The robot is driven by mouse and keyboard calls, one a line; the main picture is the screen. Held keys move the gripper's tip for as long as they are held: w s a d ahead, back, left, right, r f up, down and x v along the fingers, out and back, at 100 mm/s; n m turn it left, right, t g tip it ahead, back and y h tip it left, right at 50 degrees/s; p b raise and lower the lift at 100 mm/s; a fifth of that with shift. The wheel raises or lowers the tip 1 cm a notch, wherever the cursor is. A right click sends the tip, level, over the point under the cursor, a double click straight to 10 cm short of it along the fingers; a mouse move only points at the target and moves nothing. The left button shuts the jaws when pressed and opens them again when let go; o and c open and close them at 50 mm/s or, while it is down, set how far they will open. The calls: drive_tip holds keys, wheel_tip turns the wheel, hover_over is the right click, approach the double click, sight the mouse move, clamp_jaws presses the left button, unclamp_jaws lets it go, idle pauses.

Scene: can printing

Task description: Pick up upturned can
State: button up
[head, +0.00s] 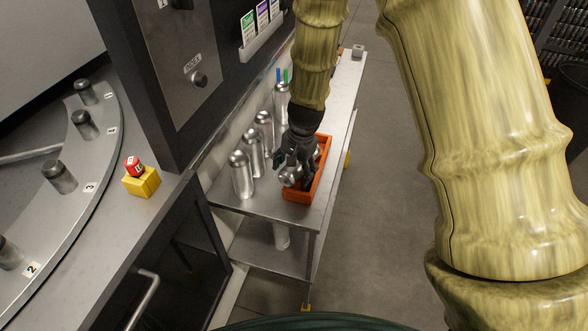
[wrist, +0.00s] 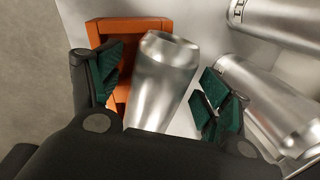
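My gripper (head: 292,160) is over the near part of the orange tray on the metal side table. In the wrist view, my gripper (wrist: 160,78) has its green-padded fingers apart, one on each side of a bare silver can (wrist: 158,92). The can has a tapered end with a small dark recess facing up the picture. Orange shows between the left finger and the can, so that finger looks clear of it. In the head view the can (head: 290,177) is partly hidden by my gripper. I cannot tell if its base rests in the tray or beside it.
The orange tray (head: 322,172) is beside several upright silver cans (head: 241,174) along the table's left side. Two more cans fill the right of the wrist view (wrist: 262,100). A dark machine panel (head: 195,70) stands left of the table (head: 312,212). Open floor lies right.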

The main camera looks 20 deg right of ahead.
drive_tip(key=c, duration=0.6)
drive_tip(key=shift+c, duration=0.2)
drive_tip(key=shift+r, duration=0.1)
drive_tip(key=shift+c, duration=0.3)
